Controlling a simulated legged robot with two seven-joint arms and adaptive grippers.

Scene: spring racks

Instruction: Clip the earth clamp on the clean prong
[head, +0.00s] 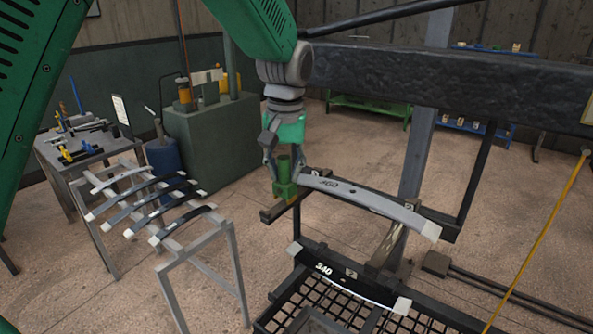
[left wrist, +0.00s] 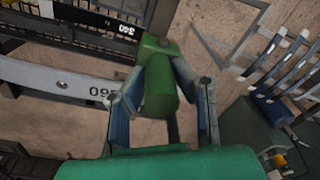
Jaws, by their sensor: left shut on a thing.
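The green earth clamp (head: 285,188) is held upright between the fingers of my left gripper (head: 284,160). In the left wrist view the clamp (left wrist: 160,88) fills the space between the two fingers of the gripper (left wrist: 160,65). In the head view the clamp's lower end is at the left end of the grey leaf spring marked 360 (head: 368,197), over a dark rack prong (head: 274,214). I cannot tell whether it touches or grips the prong. A second, pale-sided prong (head: 390,243) shows under the spring's right part. My right gripper is out of view.
A leaf spring marked 340 (head: 345,282) lies lower, above a black mesh tray (head: 300,305). A thick dark beam (head: 450,85) crosses above the rack. Several springs lie on a grey stand (head: 195,245) at left. Open floor (head: 350,145) lies behind the rack.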

